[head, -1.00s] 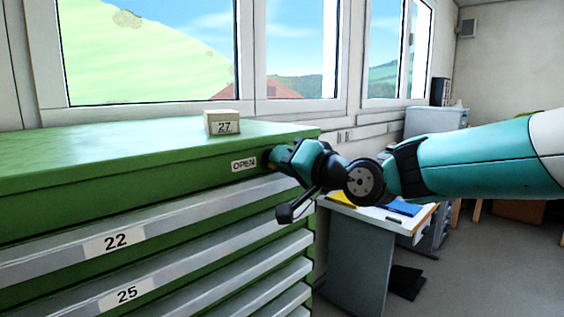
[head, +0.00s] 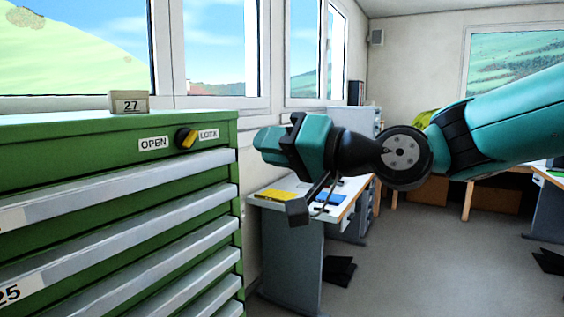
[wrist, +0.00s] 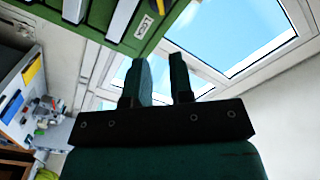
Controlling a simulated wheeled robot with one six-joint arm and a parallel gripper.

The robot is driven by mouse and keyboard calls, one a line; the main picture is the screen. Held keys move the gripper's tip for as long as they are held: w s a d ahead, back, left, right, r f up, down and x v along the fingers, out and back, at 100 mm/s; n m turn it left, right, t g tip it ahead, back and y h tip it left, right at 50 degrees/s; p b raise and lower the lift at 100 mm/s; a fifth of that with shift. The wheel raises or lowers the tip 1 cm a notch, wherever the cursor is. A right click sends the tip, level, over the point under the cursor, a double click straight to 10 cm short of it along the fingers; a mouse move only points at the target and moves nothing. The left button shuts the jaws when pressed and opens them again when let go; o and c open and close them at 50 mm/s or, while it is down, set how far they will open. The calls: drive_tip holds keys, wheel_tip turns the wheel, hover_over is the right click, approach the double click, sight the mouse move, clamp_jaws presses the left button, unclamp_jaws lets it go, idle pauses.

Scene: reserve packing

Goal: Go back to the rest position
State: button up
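My gripper (head: 262,145) is in the middle of the head view, to the right of the green cabinet (head: 90,160) and apart from it. In the wrist view my gripper (wrist: 160,62) shows two teal fingers with a gap between them and nothing held. A black and yellow lock knob (head: 186,138) sits on the cabinet's top front band between the OPEN label (head: 153,143) and the LOCK label (head: 208,134). The knob also shows at the top of the wrist view (wrist: 157,6).
A small block marked 27 (head: 128,102) stands on the cabinet top. Grey-fronted drawers fill the cabinet below. A desk (head: 290,245) with a yellow item (head: 276,195) and a blue item (head: 330,199) stands behind my gripper. Open floor (head: 450,260) lies at right.

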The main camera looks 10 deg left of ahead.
drive_tip(key=shift+v, duration=0.85)
drive_tip(key=s+d+f+n+g+h, duration=0.2)
drive_tip(key=s+d+f+g+h, duration=0.5)
drive_tip(key=s+d+f+h, duration=0.5)
drive_tip(key=s+d+f, duration=0.8)
drive_tip(key=s, duration=0.1)
drive_tip(key=shift+d+n, duration=0.2)
drive_tip(key=shift+n, duration=0.2)
